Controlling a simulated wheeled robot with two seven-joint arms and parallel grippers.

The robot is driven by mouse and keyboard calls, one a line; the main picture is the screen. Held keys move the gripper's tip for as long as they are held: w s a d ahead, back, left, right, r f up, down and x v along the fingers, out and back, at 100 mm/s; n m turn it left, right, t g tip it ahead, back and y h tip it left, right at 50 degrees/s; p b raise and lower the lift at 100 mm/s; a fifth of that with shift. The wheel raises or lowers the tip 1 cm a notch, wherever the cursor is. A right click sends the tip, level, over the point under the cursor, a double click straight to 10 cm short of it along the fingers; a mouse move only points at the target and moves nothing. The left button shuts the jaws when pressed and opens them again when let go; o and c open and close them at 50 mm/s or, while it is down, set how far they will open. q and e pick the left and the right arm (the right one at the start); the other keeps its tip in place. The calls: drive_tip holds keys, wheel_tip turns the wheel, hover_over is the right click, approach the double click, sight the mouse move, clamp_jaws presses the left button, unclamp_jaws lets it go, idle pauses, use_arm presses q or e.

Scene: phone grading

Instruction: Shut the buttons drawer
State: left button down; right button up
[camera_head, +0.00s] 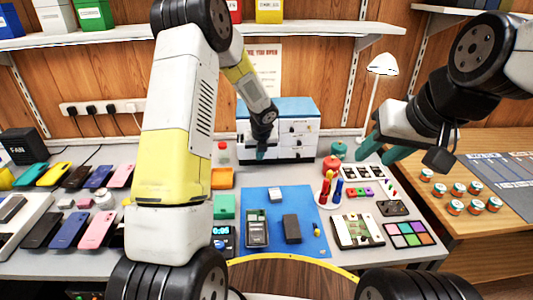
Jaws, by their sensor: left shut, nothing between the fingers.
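A small drawer cabinet (300,127) with a blue top and white drawer fronts stands at the back of the workbench. The drawer labels are too small to read, so I cannot tell which is the buttons drawer or how far out it stands. My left gripper (261,154) has its teal fingers shut and empty, at the left part of the cabinet's front, and hides some of it. I cannot tell whether it touches a drawer. My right gripper (382,150) is raised to the right of the cabinet, with its teal fingers apart and nothing between them.
A blue mat (270,199) with an opened phone (256,228) and a dark block (292,228) lies in front of the cabinet. A red-lidded jar (331,165) and a screwdriver holder (328,192) stand to its right. Several phones lie at left. A white lamp (381,64) stands behind.

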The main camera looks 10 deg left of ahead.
use_arm(q)
drive_tip(key=w, duration=0.2)
drive_tip(key=w+a, duration=0.1)
drive_tip(key=w, duration=0.4)
drive_tip(key=shift+a, duration=0.25)
drive_tip(key=shift+w+a+r, duration=0.1)
drive_tip(key=shift+w, duration=0.25)
